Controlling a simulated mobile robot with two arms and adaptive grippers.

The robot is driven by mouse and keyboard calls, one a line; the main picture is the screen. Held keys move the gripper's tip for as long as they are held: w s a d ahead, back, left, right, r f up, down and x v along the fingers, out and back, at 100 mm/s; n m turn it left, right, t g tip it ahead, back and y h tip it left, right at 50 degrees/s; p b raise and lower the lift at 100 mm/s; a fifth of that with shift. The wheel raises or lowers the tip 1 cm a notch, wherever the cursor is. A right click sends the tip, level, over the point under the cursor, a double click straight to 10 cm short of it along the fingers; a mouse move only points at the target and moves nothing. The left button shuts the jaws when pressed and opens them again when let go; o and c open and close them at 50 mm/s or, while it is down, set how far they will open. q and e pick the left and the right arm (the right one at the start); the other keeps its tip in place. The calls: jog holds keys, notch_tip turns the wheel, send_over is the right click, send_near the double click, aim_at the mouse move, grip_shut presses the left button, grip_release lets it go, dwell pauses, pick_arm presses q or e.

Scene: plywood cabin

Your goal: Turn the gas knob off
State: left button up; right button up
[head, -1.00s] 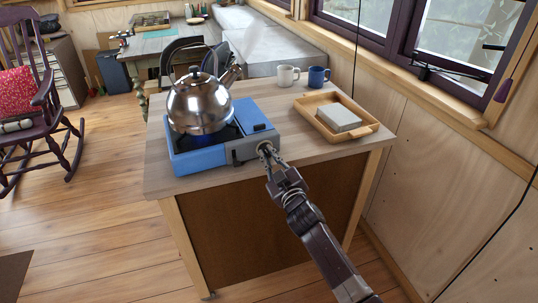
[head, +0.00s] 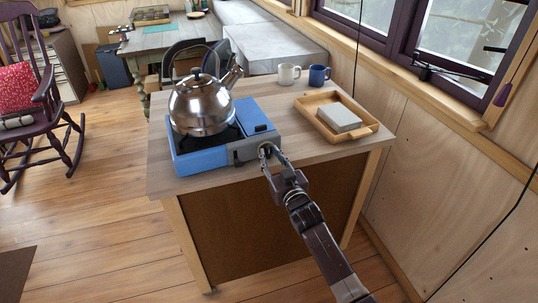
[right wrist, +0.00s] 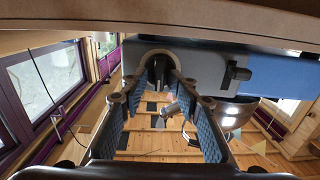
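The blue camp stove (head: 205,161) stands on the wooden counter with a steel kettle (head: 202,108) on its burner. No flame shows under the kettle. The gas knob (right wrist: 158,70) is a dark grip in a pale ring on the stove's grey front panel. My right gripper (head: 272,152) is at the knob. In the right wrist view its two fingers (right wrist: 159,80) stand apart on either side of the knob, with small gaps. The knob is mostly hidden behind the fingers in the head view. My left gripper is out of view.
A wooden tray (head: 362,132) with a pale block (head: 340,118) sits right of the stove. A white mug (head: 288,75) and a blue mug (head: 318,76) stand behind. The counter (head: 290,148) has bare surface between stove and tray.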

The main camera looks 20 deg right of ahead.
jog(key=shift+s+d+p, duration=0.15)
jog(key=shift+s+p, duration=0.55)
jog(key=shift+s, duration=0.15)
jog(key=s+p, duration=0.2)
jog(key=s, duration=0.3)
jog(key=shift+s+d+p, duration=0.2)
jog(key=shift+p, duration=0.15)
jog(key=s+f+g+b, duration=0.1)
jog(key=s+f+g, duration=0.35)
jog(key=f, duration=0.75)
jog(key=s+f+g, duration=0.1)
jog(key=s+f, duration=0.6)
jog(key=f, duration=0.4)
jog(key=s+f+g+b, duration=0.15)
jog(key=s+f, duration=0.45)
jog(key=f, duration=0.6)
jog(key=s+d+f+g, duration=0.1)
jog(key=s+f+g, duration=0.2)
jog(key=s, duration=1)
jog(key=s+d+f+n+g, duration=0.1)
jog(key=s+f+g, duration=0.2)
jog(key=s+f, duration=0.7)
jog(key=s+d+f+g+h, duration=0.1)
jog(key=s+f+g, duration=0.2)
jog(key=s+f, duration=0.4)
jog(key=s, duration=0.9)
jog(key=shift+s+g, duration=0.2)
jog(key=shift+g, duration=0.2)
